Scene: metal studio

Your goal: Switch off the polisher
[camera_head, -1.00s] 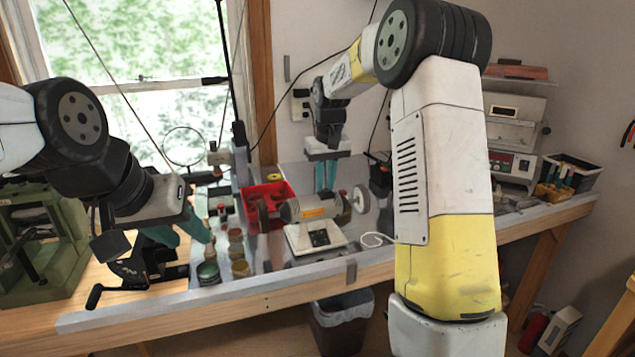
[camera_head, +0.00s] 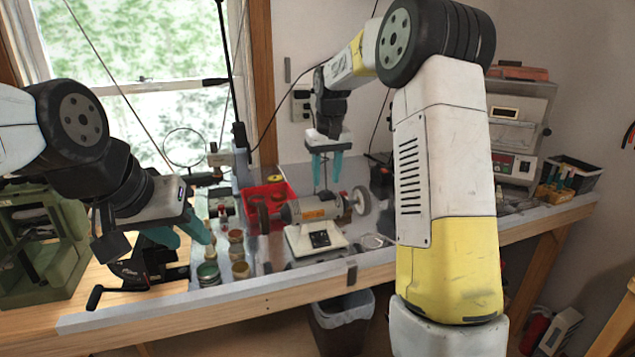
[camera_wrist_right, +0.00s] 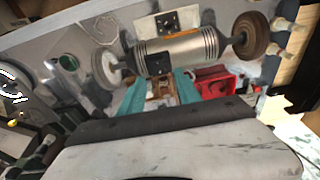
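The polisher (camera_head: 310,210) is a silver motor with an orange label and a wheel on each end, on a white base on the bench. A dark switch panel (camera_head: 320,239) is on the base front; it also shows in the right wrist view (camera_wrist_right: 168,22). My right gripper (camera_head: 327,180) has teal fingers pointing down just behind the motor. They are apart, with nothing between them. The right wrist view shows the fingers (camera_wrist_right: 160,90) close to the motor body (camera_wrist_right: 180,50); contact cannot be told. My left gripper (camera_head: 180,234) is open and empty at the left.
A red bin (camera_head: 252,190) stands behind the polisher's left wheel. Several small jars (camera_head: 208,273) stand left of the base. A green machine (camera_head: 45,250) is at far left. A white device (camera_head: 515,135) and a dark bin (camera_head: 575,174) are at the right.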

